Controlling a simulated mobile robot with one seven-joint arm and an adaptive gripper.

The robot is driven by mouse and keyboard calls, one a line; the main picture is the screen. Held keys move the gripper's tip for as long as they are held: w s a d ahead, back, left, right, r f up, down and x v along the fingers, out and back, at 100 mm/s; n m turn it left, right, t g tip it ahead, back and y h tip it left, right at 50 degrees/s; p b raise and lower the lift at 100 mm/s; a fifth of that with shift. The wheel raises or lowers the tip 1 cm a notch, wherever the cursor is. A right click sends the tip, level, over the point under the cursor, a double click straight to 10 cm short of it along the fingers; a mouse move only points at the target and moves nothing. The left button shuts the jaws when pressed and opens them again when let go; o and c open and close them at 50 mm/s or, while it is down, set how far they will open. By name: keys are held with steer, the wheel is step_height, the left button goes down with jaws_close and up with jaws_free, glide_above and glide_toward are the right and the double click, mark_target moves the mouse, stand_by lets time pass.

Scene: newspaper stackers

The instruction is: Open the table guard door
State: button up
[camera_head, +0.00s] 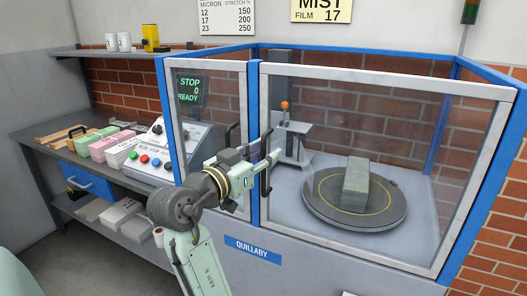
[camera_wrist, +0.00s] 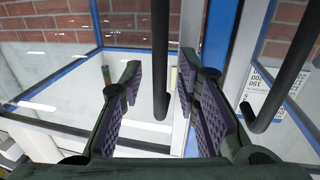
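The guard around the table has clear panels in pale metal frames. The large right-hand guard door (camera_head: 385,82) looks shut against the blue post. Its black vertical handle (camera_head: 265,183) is near its left edge and shows in the middle of the wrist view (camera_wrist: 160,60). My gripper (camera_head: 271,148) is at this handle, with its fingers partly hiding the upper part. In the wrist view my gripper (camera_wrist: 159,78) is open, with the handle between its two fingers and gaps visible on both sides. Whether the handle is fully within the fingers' reach is unclear.
A second, narrower panel (camera_head: 207,66) with its own black handle (camera_head: 230,133) stands left of the blue post. Behind the large door are a turntable (camera_head: 322,205) with a grey stack and a column. A control console (camera_head: 185,135) and bench (camera_head: 65,150) are at left.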

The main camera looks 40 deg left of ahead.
jaws_close()
stand_by(0.3)
stand_by(0.6)
